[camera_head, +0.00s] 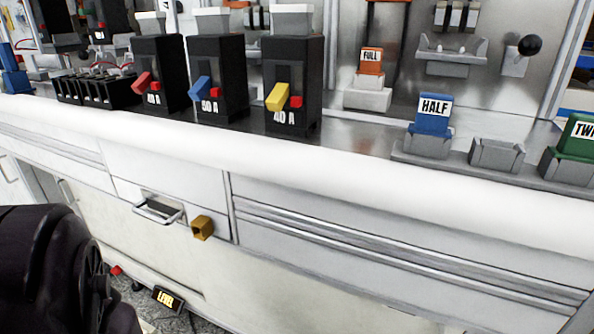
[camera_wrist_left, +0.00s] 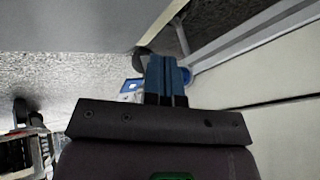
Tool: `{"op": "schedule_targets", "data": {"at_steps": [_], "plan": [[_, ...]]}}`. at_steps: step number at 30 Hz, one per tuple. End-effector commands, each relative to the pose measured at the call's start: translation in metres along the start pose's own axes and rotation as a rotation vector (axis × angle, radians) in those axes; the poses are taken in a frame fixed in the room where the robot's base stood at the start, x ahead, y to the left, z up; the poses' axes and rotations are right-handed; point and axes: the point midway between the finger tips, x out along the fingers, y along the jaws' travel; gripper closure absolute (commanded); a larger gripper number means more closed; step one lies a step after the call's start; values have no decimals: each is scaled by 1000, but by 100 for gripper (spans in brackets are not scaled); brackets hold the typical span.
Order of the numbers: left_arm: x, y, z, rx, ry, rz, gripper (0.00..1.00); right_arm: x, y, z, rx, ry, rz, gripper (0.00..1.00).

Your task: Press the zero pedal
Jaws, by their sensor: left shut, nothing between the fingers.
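In the left wrist view my left gripper (camera_wrist_left: 166,72) has its two blue fingers shut together with nothing between them, low above the speckled floor. Just left of the fingertips, a small blue thing with a white label (camera_wrist_left: 130,86) shows on the floor, partly hidden by the gripper. Its label is too small to read, so I cannot tell whether it is the zero pedal. In the head view a dark pedal marked LEVEL (camera_head: 168,299) sits on the floor under the bench. No pedal marked zero is readable. My right gripper is in neither view.
The white bench edge (camera_head: 300,170) runs across the head view, with a drawer handle (camera_head: 158,210) and a brass-coloured knob (camera_head: 202,228) on its front. Breakers, such as one with a yellow lever (camera_head: 291,85), and a blue HALF block (camera_head: 431,115) stand on top.

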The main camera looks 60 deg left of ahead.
Motion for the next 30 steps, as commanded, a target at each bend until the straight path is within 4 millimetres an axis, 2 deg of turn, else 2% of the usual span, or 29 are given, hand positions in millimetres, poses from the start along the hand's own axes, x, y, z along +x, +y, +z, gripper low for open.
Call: {"op": "schedule_targets", "data": {"at_steps": [21,30], "plan": [[0,0,0,0,0,0,100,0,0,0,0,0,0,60],[6,3,3,-1,0,0,100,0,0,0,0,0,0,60]]}}
